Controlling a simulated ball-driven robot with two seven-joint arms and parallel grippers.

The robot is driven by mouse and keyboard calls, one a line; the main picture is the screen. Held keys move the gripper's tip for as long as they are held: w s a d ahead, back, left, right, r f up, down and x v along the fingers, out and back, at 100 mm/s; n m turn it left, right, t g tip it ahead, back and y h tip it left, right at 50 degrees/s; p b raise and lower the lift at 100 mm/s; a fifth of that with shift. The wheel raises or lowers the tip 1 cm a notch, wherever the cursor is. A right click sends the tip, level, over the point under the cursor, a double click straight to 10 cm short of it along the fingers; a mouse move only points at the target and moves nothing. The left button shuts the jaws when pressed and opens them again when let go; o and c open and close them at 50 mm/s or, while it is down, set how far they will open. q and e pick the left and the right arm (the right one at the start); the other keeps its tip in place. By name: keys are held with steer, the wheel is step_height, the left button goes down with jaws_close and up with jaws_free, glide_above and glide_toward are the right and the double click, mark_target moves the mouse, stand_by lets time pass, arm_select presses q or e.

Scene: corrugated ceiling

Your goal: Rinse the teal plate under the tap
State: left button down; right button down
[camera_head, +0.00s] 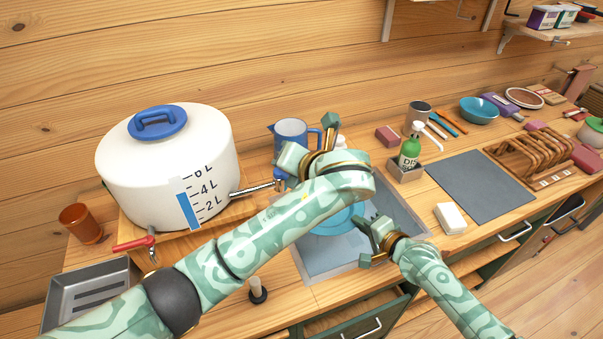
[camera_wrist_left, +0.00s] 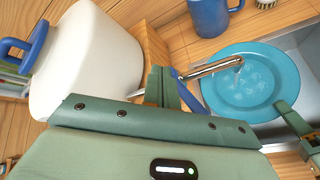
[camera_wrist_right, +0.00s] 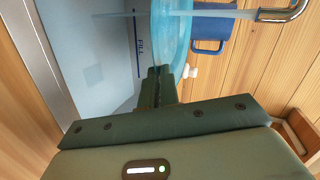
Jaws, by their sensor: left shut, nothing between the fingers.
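The teal plate (camera_wrist_left: 262,103) is held over the sink (camera_head: 318,262), under the metal tap (camera_wrist_left: 213,67) of the white tank (camera_head: 165,160). Water runs from the spout and spreads on the plate; the stream also shows in the right wrist view. My right gripper (camera_wrist_right: 157,88) is shut on the plate's rim; in the head view, it (camera_head: 372,240) is at the plate's near right side. My left gripper (camera_wrist_left: 165,88) is shut and empty beside the tap's blue lever (camera_wrist_left: 192,74). In the head view, my left arm hides part of the plate.
A blue jug (camera_head: 291,132) stands behind the sink. A green soap bottle (camera_head: 410,150) in a holder and a white sponge (camera_head: 450,217) are right of it. A grey mat (camera_head: 480,187) and a wooden rack (camera_head: 530,160) are farther right. An orange cup (camera_head: 81,223) stands left.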

arm_select(q)
steer(key=n, duration=0.2)
steer(key=n+g+h, duration=0.1)
steer(key=shift+f+n, duration=0.3)
steer(key=shift+n, duration=0.1)
steer(key=n+h, duration=0.1)
steer(key=n, duration=0.2)
steer(key=shift+f+g+h, duration=0.1)
steer(key=shift+g+h, duration=0.2)
step_height(320, 180, up, 6)
steer(key=s+f+n+g+h, duration=0.1)
steer(key=s+n+g+h, duration=0.2)
steer(key=n+h, duration=1.35)
steer(key=d+f+n+y, duration=0.1)
steer(key=f+n+y, duration=0.1)
steer(key=w+f+n+y, duration=0.1)
steer(key=f+n+y, duration=0.2)
steer(key=w+d+f+n+y, duration=0.1)
steer(key=f+n+y, duration=0.1)
steer(key=shift+w+d+f+n, duration=0.2)
steer(key=shift+d+f+n, duration=0.05)
steer(key=shift+d+n, duration=0.1)
